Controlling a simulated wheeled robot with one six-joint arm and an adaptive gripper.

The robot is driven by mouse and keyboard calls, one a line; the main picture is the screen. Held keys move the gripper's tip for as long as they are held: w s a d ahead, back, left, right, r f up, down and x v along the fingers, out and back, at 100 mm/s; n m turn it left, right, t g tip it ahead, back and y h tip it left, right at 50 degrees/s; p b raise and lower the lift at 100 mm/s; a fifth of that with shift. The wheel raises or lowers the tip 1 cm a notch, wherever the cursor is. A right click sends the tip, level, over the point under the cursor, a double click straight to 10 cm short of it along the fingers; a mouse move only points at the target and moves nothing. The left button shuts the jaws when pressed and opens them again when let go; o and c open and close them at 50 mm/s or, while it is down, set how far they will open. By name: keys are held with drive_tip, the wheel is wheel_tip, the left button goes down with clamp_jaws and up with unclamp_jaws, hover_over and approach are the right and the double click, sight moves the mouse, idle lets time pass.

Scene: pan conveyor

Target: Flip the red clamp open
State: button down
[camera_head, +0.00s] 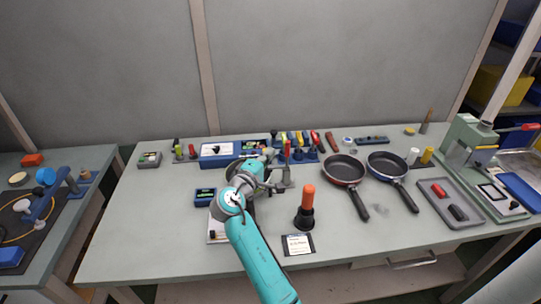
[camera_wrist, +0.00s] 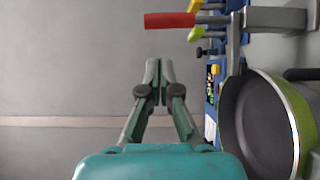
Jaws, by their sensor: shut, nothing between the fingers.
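The red clamp is a grey metal toggle clamp with a red handle. In the head view its red grip (camera_head: 287,148) stands upright, just right of my arm's end, near the middle of the bench. In the wrist view the red handle (camera_wrist: 169,20) lies across the top, joined to a grey metal body (camera_wrist: 235,35) at the upper right. My gripper (camera_wrist: 153,68) is shut and empty, below the handle in that view and apart from it. In the head view my arm hides part of the area beside the clamp.
A green-rimmed pan (camera_wrist: 296,115) lies close by in the wrist view. A blue tool rack (camera_head: 218,158) stands behind. An orange-handled plunger (camera_head: 307,198), a red pan (camera_head: 343,168) and a blue pan (camera_head: 388,164) stand to the right. The bench's front left is clear.

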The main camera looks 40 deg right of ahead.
drive_tip(key=v, duration=0.9)
drive_tip(key=shift+s+r, duration=0.1)
